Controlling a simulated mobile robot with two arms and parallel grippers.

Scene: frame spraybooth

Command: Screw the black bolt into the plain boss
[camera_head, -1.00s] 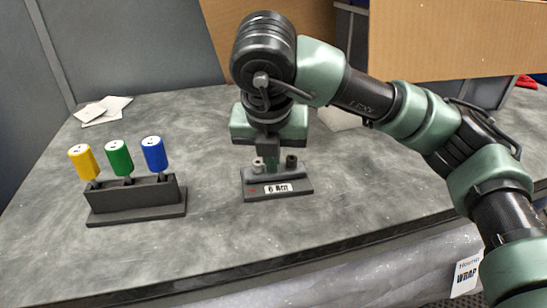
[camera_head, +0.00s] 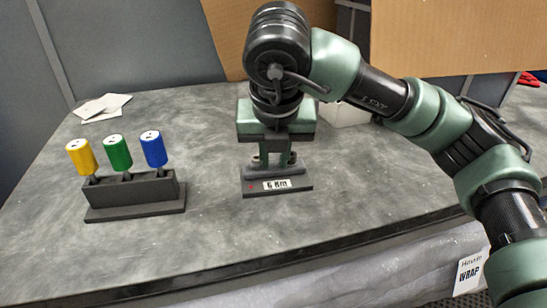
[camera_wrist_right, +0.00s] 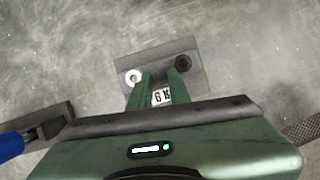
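A dark block (camera_head: 300,187) with a white label (camera_head: 277,185) stands on the bench. In the right wrist view the block (camera_wrist_right: 160,52) has a bright ringed boss (camera_wrist_right: 133,77) on the left and a dark round boss or bolt head (camera_wrist_right: 183,62) on the right; I cannot tell which. My right gripper (camera_head: 277,158) points down at the block, its fingers apart. In the wrist view its fingertips (camera_wrist_right: 163,86) show a gap with the label between them and nothing held. In the head view the fingers hide most of the bosses. My left gripper is out of view.
A dark rack (camera_head: 135,194) holds yellow (camera_head: 81,157), green (camera_head: 117,152) and blue (camera_head: 153,149) handled tools left of the block. White sheets (camera_head: 102,107) lie at the back left. A cardboard panel (camera_head: 460,38) stands behind. Bench between rack and block is clear.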

